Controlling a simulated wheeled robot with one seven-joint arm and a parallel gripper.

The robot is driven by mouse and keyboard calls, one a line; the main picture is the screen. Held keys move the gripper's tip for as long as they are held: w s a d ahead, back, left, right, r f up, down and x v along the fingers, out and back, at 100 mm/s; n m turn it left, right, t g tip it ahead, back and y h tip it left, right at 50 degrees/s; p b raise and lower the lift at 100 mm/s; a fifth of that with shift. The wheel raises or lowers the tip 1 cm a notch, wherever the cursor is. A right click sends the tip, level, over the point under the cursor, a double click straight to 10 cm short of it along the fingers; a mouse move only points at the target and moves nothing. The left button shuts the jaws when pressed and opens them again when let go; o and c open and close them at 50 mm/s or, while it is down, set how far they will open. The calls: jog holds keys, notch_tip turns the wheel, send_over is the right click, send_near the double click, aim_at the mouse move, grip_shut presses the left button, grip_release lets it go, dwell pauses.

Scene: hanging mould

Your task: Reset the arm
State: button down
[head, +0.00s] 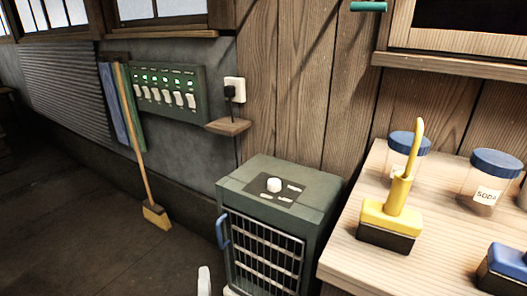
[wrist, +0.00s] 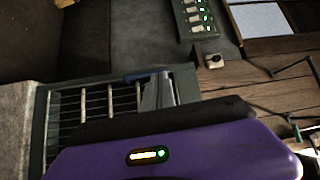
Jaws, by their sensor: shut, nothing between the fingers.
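My gripper (wrist: 159,90) shows in the wrist view as grey fingers close together, beyond the black edge and purple housing of my wrist. The fingers are shut with nothing between them. They appear in front of the green heater cabinet (wrist: 190,82) with its wire grille and blue handle (wrist: 135,77). I cannot tell whether they touch it. In the head view a small pale part pokes up at the bottom edge, left of the cabinet (head: 282,182); I cannot tell which part it is.
A wooden bench (head: 345,262) at right holds a yellow brush (head: 390,215), a blue-topped jar (head: 408,155), a SODA jar (head: 490,180) and a blue tool (head: 507,266). Floor at left is clear.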

jog(key=s+d+r+n+g+h, duration=0.2)
jog(key=s+d+r+n, duration=0.35)
jog(key=s+d, duration=1.4)
jog(key=s+d+r+n+g+h, duration=0.2)
jog(key=s+d+n, duration=0.7)
jog(key=s+d, duration=1.1)
jog(key=s+a+r+p, duration=0.1)
jog(key=r+p, duration=0.8)
jog(key=s+a+r+p, duration=0.1)
jog(key=a+r+p, duration=0.1)
jog(key=r+p, duration=0.7)
jog(key=shift+s+a+r+p, duration=0.15)
jog(key=shift+a+r+p, duration=0.1)
jog(key=shift+r+p, duration=0.2)
